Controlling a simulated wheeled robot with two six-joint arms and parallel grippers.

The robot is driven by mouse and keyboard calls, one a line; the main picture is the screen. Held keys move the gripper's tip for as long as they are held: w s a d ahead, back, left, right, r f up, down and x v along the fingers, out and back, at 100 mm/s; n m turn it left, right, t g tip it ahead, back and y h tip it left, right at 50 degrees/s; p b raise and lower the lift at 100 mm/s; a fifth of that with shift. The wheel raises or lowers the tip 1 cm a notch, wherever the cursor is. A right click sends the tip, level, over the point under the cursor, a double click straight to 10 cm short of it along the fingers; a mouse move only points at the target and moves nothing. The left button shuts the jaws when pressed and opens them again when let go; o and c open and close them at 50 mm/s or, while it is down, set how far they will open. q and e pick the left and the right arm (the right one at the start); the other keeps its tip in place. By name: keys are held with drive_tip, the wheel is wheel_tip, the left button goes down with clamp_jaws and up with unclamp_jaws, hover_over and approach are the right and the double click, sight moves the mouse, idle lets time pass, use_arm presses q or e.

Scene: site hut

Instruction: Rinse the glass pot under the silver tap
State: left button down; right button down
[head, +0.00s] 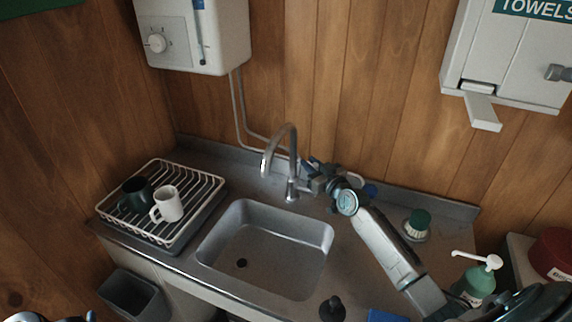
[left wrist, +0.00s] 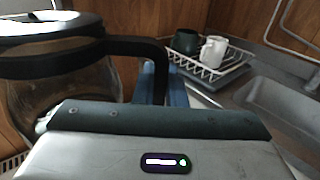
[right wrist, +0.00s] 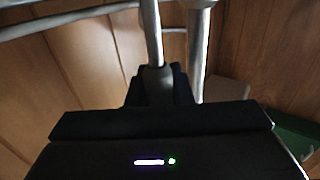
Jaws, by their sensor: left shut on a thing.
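The glass pot (left wrist: 22,100), with a black handle (left wrist: 110,47), shows in the left wrist view. My left gripper (left wrist: 160,85) is shut on its handle. In the head view only the top of the pot (head: 15,300) and the tips of my left gripper (head: 77,318) show at the bottom left edge, left of the sink. The silver tap (head: 291,160) rises behind the sink (head: 213,240); no water shows below its spout. My right gripper (head: 308,172) is at the tap, just right of its column. Its dark fingers meet a silver rod (right wrist: 151,35); their gap is hidden.
A white dish rack (head: 190,228) with a dark mug (head: 135,192) and a white mug (head: 167,205) stands left of the sink. A green brush (head: 419,220) and a green pump bottle (head: 474,284) are at the right. A dark object (head: 332,308) stands at the sink's front right. The basin looks empty.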

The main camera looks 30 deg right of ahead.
sight(74, 319)
use_arm(q)
drive_tip(key=shift+f+b, duration=1.3)
drive_tip(key=shift+b, duration=0.05)
use_arm(e)
drive_tip(key=shift+s+a+f+n+t, duration=0.25)
drive_tip(key=shift+a+f+n+t, duration=0.05)
drive_tip(key=shift+a+n, duration=0.1)
use_arm(q)
drive_tip(key=shift+f+b, duration=0.4)
use_arm(e)
drive_tip(key=shift+s+a+r+n, duration=0.1)
drive_tip(key=shift+s+r+n, duration=0.1)
drive_tip(key=shift+n, duration=0.1)
drive_tip(key=shift+r, duration=0.15)
drive_tip(key=c, duration=1.6)
unclamp_jaws()
use_arm(q)
drive_tip(key=shift+r, duration=0.1)
use_arm(e)
drive_tip(key=shift+o, duration=0.2)
